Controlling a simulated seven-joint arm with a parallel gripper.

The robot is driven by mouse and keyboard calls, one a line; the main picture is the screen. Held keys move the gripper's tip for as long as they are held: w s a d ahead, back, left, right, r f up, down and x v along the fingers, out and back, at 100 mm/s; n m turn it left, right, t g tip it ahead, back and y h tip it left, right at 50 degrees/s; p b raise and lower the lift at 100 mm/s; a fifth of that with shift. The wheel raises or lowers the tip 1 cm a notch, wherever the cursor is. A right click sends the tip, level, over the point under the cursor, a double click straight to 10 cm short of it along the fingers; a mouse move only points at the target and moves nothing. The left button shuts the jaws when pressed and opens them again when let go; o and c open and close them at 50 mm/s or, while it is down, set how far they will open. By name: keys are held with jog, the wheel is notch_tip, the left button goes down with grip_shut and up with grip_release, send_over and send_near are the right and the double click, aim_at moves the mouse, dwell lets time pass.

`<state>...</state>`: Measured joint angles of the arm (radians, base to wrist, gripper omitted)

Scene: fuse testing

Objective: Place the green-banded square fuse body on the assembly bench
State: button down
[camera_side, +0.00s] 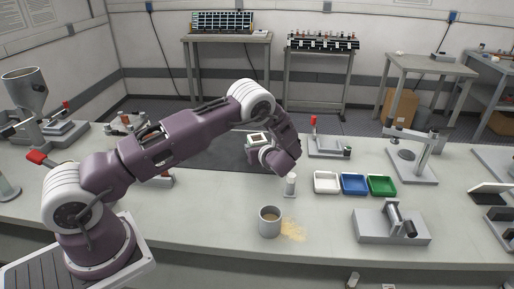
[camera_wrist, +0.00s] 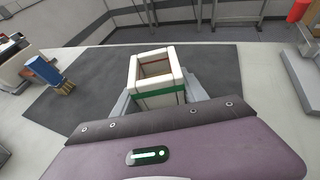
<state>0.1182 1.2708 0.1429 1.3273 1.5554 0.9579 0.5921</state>
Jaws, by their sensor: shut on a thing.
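The square fuse body (camera_wrist: 158,78) is a white, open-topped hollow block with a tan inside and a green band near its lower part. In the wrist view it stands between the grey fingers of my gripper (camera_wrist: 160,100), which is shut on it. In the side view the fuse body (camera_side: 258,138) shows small at my gripper (camera_side: 260,148), over the dark mat (camera_side: 228,152). The assembly bench (camera_side: 200,212) is the long pale table under my arm. The underside of the fuse body is hidden, so I cannot tell whether it touches the mat.
White (camera_side: 327,182), blue (camera_side: 354,184) and green (camera_side: 382,186) trays sit right of my gripper. A grey cup (camera_side: 270,223) stands near the front edge beside spilled sand (camera_side: 293,230). A red-handled fixture (camera_side: 328,147) stands behind the trays. A blue-bodied item (camera_wrist: 43,70) lies left in the wrist view.

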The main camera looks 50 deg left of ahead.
jog(key=shift+f, duration=0.1)
jog(key=c, duration=0.6)
grip_release()
